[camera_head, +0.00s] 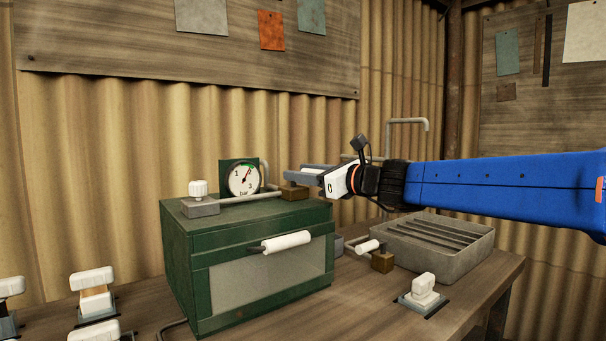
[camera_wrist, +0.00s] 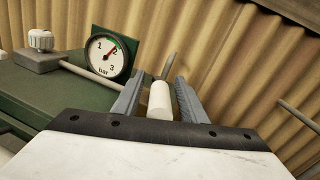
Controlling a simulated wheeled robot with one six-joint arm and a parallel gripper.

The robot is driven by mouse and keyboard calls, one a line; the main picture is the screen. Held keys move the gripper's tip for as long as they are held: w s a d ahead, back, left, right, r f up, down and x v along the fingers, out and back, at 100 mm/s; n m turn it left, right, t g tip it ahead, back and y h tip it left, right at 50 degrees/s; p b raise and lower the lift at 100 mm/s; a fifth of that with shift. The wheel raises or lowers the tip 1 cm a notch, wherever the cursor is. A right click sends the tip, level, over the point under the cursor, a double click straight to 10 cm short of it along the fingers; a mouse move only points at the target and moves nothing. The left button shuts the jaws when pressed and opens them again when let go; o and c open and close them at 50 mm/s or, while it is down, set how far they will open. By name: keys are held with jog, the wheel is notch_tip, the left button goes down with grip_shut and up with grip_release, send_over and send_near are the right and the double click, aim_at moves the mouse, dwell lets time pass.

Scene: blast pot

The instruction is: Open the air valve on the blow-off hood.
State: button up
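The blow-off hood is a green box (camera_head: 262,262) with a clear front pane and a white-handled bar (camera_head: 286,242). On its top, a thin pipe runs to a brass valve block (camera_head: 294,192) at the right. My gripper (camera_head: 292,175) is just above this block, its fingers pointing left. In the wrist view, a white lever grip (camera_wrist: 159,101), apparently the air valve's, lies between the fingers of my gripper (camera_wrist: 157,85). The fingers are open, with a gap on both sides of the grip. In the head view my gripper hides the lever.
A slatted grey tray (camera_head: 433,243), a second white-handled valve (camera_head: 383,262) and a white switch (camera_head: 423,287) are at right. The corrugated wall is close behind.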

jog(key=v, duration=1.7)
jog(key=shift+s+d, duration=0.15)
